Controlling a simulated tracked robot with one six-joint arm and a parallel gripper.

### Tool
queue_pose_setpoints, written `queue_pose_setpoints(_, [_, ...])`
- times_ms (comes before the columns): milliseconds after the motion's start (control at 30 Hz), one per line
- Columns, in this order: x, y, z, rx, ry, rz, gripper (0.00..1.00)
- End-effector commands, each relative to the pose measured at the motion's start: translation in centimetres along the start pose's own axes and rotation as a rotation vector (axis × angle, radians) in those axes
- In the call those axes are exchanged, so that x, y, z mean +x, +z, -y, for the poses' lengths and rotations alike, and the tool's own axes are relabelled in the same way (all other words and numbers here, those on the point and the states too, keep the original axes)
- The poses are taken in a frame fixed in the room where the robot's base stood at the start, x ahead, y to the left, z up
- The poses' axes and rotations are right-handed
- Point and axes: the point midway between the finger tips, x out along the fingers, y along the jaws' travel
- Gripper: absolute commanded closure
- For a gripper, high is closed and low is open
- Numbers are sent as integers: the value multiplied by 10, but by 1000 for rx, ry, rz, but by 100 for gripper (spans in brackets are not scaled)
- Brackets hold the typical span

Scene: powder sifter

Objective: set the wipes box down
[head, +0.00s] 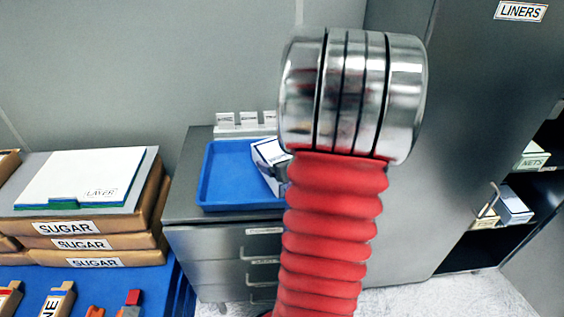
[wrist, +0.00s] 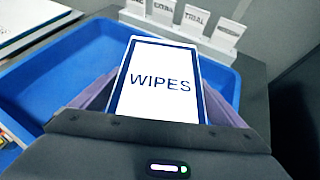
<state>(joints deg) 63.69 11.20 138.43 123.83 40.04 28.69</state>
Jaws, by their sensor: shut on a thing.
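The white wipes box (wrist: 158,72) with blue edges fills the middle of the wrist view, its WIPES label facing up. My gripper (wrist: 160,102) is shut on it, with a finger along each side. The box (head: 267,160) also shows in the head view, tilted, over the right part of the blue tray (head: 240,207). My arm hides its right side and my gripper there. The tray's floor and walls show around the box in the wrist view (wrist: 50,75). I cannot tell whether the box touches the tray floor.
The tray stands on a grey drawer cabinet (head: 205,243). Several white label cards (wrist: 196,20) stand behind it. The tray's left part is clear. Stacked sugar boxes (head: 85,245) with a white folder (head: 80,178) on top are at left. A tall grey cabinet (head: 450,130) is at right.

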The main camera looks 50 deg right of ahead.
Motion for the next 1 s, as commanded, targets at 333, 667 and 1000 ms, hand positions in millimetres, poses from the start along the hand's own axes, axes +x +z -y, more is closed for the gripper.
queue_pose_setpoints(333, [6, -10, 0, -3, 0, 1, 37])
queue_pose_setpoints(667, [7, -12, -1, -2, 0, 0, 0])
queue_pose_setpoints(1000, [5, -10, -1, -3, 1, 0, 0])
